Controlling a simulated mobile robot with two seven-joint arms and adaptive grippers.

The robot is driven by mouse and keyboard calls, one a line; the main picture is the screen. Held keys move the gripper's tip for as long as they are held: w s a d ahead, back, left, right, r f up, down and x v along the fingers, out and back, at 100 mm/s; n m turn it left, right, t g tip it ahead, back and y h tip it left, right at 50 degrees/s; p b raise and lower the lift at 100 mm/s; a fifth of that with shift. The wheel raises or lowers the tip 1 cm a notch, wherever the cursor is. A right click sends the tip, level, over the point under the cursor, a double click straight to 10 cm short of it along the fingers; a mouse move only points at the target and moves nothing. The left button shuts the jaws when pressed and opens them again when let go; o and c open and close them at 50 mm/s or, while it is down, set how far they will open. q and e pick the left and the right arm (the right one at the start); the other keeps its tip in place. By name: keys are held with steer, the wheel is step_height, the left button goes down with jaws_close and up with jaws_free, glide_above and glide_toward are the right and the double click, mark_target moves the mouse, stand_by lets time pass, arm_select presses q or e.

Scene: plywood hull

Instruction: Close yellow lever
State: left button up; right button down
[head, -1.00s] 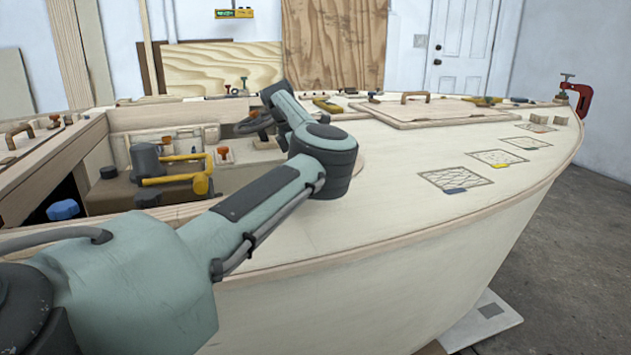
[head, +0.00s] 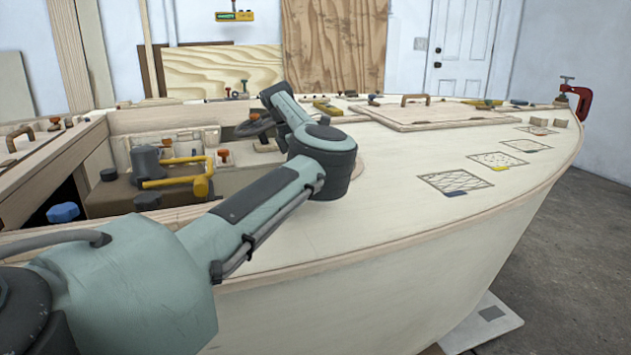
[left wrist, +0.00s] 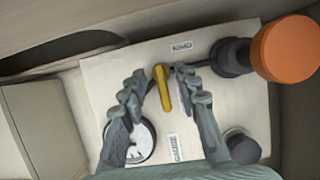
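The yellow lever (left wrist: 162,88) shows in the left wrist view as a short narrow bar, standing out from a pale panel (left wrist: 100,72). My left gripper (left wrist: 160,92) is open, with one finger on each side of the lever. The right-hand finger is very close to the lever; I cannot tell whether it touches. A small gap shows between the lever and the left-hand finger. In the head view my left arm reaches over the hull's edge, and I cannot make out the gripper or the lever clearly there. My right gripper is in neither view.
On the panel are an orange knob (left wrist: 287,49) on a dark stem, a round white gauge (left wrist: 139,143) partly behind a finger, and a dark round knob (left wrist: 243,146). The hull's deck (head: 400,160) carries a hatch with a handle. Yellow pipes (head: 172,181) stand in the open cockpit.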

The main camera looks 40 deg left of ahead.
arm_select(q)
steer(key=v, duration=1.1)
steer(key=shift+s+r, duration=0.2)
steer(key=shift+r, duration=0.15)
steer(key=shift+a, duration=0.1)
